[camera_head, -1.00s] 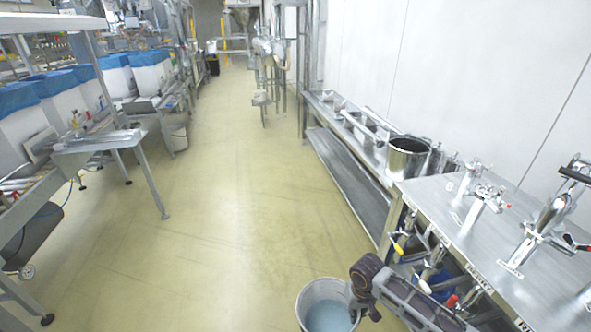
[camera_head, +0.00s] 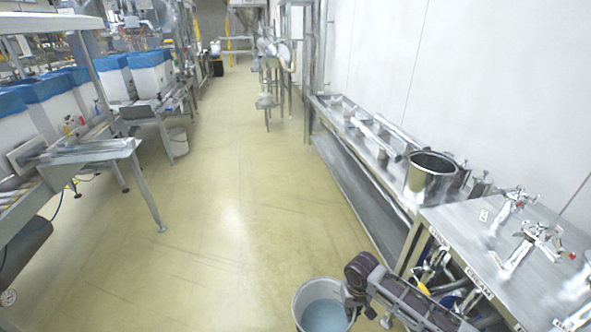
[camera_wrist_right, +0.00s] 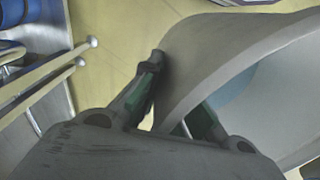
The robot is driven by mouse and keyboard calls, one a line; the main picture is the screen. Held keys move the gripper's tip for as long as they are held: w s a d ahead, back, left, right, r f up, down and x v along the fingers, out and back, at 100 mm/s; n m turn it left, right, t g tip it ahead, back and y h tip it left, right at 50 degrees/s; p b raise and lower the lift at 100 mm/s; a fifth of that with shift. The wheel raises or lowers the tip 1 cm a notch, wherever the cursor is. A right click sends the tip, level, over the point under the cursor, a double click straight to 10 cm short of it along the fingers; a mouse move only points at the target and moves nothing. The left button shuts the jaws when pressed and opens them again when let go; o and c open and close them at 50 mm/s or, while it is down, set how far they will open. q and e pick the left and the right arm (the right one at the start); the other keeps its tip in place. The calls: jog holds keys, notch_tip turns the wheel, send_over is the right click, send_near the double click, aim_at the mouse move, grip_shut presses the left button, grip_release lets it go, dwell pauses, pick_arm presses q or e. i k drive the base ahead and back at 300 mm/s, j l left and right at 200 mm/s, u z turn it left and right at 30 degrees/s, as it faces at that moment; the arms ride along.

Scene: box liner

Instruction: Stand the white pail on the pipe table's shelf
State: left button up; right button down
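The white pail (camera_head: 322,306), pale blue inside, is at the bottom of the head view, its lower part cut off by the picture edge. My right gripper (camera_head: 352,296) is at the pail's right rim. In the right wrist view, its fingers (camera_wrist_right: 172,98) straddle the wall of the pail (camera_wrist_right: 200,60), one outside and one inside, and are shut on it. The pipe table (camera_head: 392,178) runs along the right wall, with pipes and a steel pot on top. Its low shelf (camera_head: 362,195) looks bare. My left gripper is not in view.
A steel bench (camera_head: 460,222) with valve fittings stands at the right, in front of the pipe table. The steel pot (camera_head: 430,178) is at the pipe table's near end. A conveyor frame (camera_head: 95,152) stands left. The yellow floor between is clear.

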aim_at(400, 249)
jog(key=i+j+z, duration=0.1)
jog(key=i, duration=1.05)
jog(key=i+j+z, duration=0.15)
jog(key=i+z, duration=0.25)
jog(key=i, duration=0.2)
jog(key=i+j+z, duration=0.2)
jog(key=i+z, duration=0.15)
jog(key=z, duration=0.15)
jog(key=i+j+z, duration=0.3)
jog(key=z, duration=0.15)
jog(key=i+j+z, duration=0.25)
jog(key=j+z, duration=0.25)
jog(key=i+j+z, duration=0.15)
jog(key=j+z, duration=0.3)
jog(key=i+j+z, duration=0.1)
jog(key=j+z, duration=0.35)
jog(key=j, duration=0.35)
